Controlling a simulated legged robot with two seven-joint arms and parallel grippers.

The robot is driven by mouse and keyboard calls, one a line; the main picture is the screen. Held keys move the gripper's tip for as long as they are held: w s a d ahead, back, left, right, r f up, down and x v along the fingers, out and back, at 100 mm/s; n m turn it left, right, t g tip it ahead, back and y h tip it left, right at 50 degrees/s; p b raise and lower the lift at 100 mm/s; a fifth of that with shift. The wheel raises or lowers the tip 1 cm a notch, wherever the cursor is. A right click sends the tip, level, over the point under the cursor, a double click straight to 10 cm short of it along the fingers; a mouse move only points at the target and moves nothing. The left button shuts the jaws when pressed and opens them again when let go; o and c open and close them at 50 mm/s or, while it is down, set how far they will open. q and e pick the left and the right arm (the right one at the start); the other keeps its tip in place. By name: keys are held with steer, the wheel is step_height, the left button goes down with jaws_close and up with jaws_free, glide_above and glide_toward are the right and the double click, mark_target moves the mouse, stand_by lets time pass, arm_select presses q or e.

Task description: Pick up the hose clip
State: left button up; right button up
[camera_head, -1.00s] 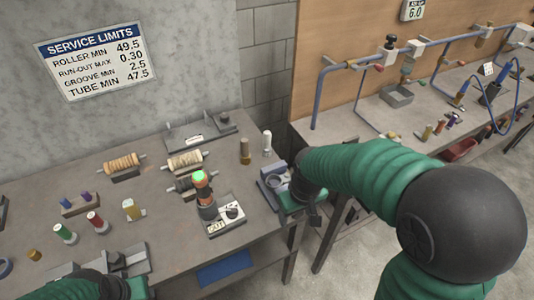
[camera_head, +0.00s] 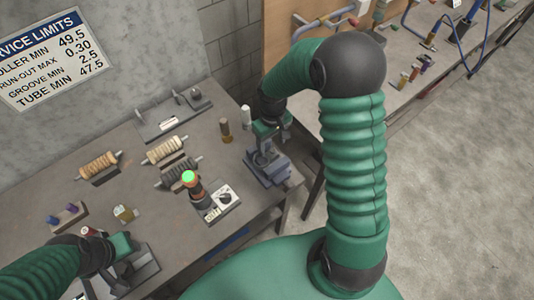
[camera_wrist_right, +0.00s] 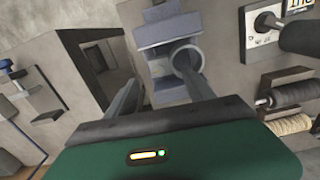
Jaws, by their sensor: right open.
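A grey ring that looks like the hose clip (camera_wrist_right: 187,60) sits on a blue-grey stepped stand (camera_wrist_right: 165,32) in the right wrist view. The stand is at the table's right end in the head view (camera_head: 268,172); the ring is small and partly covered by my gripper there. My right gripper (camera_head: 266,146) is open above the stand. In the right wrist view its fingers (camera_wrist_right: 160,80) point at the stand, the right fingertip overlapping the ring's lower edge; contact cannot be told. My left gripper (camera_head: 122,246) is over a grey fixture (camera_head: 140,270) at front left; its fingers are not clear.
Rollers (camera_head: 165,150) lie further left. The table edge is just right.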

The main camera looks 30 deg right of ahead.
mark_target(272, 151)
steer(key=f, duration=0.1)
steer(key=s+f, duration=0.1)
steer(key=f, duration=0.1)
steer(key=shift+s+a+f+p, duration=0.1)
steer(key=shift+s+f+p, duration=0.1)
steer(key=shift+p, duration=0.15)
steer(key=shift+w+a+f, duration=0.1)
steer(key=shift+w+f, duration=0.05)
steer(key=shift+w+a, duration=0.1)
steer(key=shift+w, duration=0.1)
steer(key=c, duration=0.3)
steer(key=shift+s, duration=0.1)
jaws_close()
